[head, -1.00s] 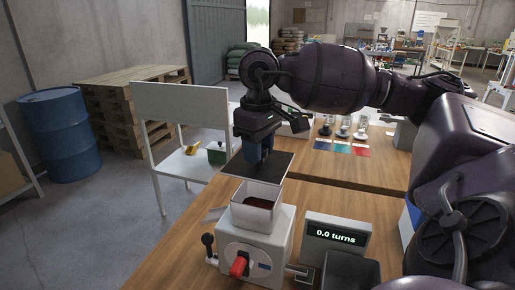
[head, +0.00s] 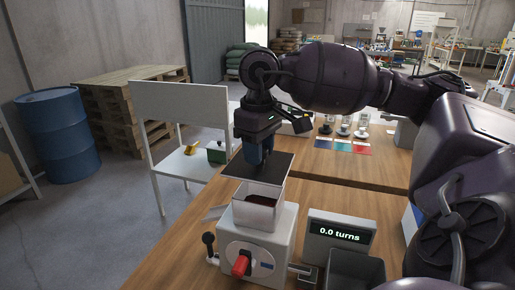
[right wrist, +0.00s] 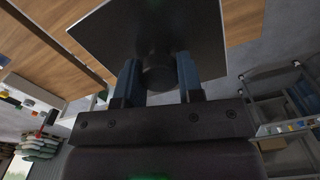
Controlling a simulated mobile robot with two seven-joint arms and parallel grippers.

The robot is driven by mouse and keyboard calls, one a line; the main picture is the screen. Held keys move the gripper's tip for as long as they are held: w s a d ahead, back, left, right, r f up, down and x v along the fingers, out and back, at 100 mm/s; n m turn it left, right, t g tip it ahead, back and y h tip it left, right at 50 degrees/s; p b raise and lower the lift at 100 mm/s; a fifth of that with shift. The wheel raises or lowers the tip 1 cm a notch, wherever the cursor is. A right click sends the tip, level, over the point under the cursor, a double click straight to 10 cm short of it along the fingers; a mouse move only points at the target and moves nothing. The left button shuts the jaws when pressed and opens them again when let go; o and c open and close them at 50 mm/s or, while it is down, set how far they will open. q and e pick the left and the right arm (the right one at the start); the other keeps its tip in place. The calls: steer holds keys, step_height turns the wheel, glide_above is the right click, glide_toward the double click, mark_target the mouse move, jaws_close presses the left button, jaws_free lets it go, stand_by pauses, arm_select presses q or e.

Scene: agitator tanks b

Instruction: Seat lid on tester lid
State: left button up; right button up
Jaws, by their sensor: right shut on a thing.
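The lid is a dark flat square plate (head: 258,166) with a round dark knob (right wrist: 158,74), seen close in the right wrist view. My right gripper (head: 261,156) is shut on the knob, its blue fingers on either side. The lid is level or nearly so, just above the open white hopper (head: 259,206) of the tester (head: 254,246). Dark red material shows inside the hopper below the lid. Whether the lid's rear edge touches the hopper is hard to tell. My left gripper is not in view.
The tester has a red knob (head: 240,265) and a black-knobbed lever (head: 208,240) at its front. A display reading "0.0 turns" (head: 339,234) and a dark open bin (head: 355,268) stand to its right. A white stand (head: 183,100) is behind left.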

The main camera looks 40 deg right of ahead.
steer(key=shift+f+b, duration=1.1)
steer(key=shift+f, duration=1.15)
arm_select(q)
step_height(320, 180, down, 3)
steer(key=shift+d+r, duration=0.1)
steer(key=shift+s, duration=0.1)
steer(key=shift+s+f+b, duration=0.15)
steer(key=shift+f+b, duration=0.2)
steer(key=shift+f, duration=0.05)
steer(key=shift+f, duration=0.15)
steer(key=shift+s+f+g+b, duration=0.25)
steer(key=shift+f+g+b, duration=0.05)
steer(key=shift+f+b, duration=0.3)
arm_select(e)
steer(key=shift+f, duration=0.85)
steer(key=o, duration=1)
